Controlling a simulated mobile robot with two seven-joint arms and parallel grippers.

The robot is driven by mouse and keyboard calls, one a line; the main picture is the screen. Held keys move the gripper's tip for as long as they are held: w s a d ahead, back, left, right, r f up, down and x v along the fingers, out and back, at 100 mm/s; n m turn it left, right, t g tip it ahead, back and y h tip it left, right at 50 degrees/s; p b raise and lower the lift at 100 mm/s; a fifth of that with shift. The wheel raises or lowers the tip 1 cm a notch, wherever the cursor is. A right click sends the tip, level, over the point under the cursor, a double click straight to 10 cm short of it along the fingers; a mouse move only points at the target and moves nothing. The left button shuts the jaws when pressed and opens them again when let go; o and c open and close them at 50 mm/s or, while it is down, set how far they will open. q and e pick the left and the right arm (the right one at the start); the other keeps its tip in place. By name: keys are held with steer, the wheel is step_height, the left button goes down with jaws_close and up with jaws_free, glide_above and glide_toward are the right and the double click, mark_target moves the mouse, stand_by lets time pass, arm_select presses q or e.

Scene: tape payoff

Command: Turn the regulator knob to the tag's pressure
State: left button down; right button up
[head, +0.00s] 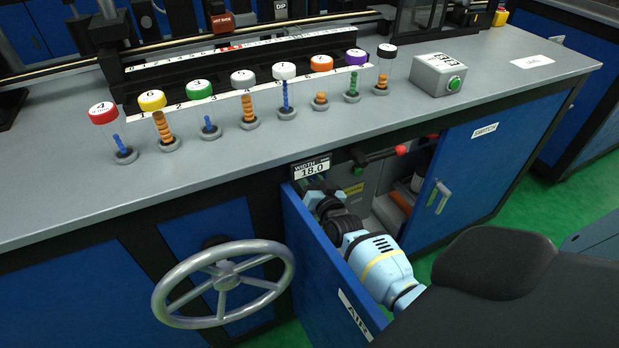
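The blue cabinet door marked AIR (318,262) stands open below the bench. My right arm reaches in from the lower right, behind this door. My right gripper (322,199) is inside the cabinet near the door's upper edge, partly hidden; I cannot make out its fingers or anything between them. I cannot identify the regulator knob or the pressure tag; the arm and door cover part of the interior. A small yellow-green patch (356,189) shows beside the gripper. My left gripper is out of view.
A WIDTH 18.0 display (311,169) hangs under the bench edge above the gripper. A SWITCH door (482,150) stands to the right. A grey handwheel (224,283) is left of the AIR door. Several colour-capped tubes and a green-button box (437,75) stand on the bench.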

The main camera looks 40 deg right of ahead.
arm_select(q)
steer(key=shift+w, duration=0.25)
arm_select(e)
steer(key=o, duration=1)
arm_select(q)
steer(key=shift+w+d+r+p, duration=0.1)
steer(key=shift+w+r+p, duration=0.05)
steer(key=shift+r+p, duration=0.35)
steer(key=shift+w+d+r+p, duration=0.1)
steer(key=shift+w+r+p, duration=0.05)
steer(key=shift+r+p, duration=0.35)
arm_select(e)
steer(key=shift+v, duration=3.95)
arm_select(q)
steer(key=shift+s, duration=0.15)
arm_select(e)
steer(key=shift+f, duration=0.1)
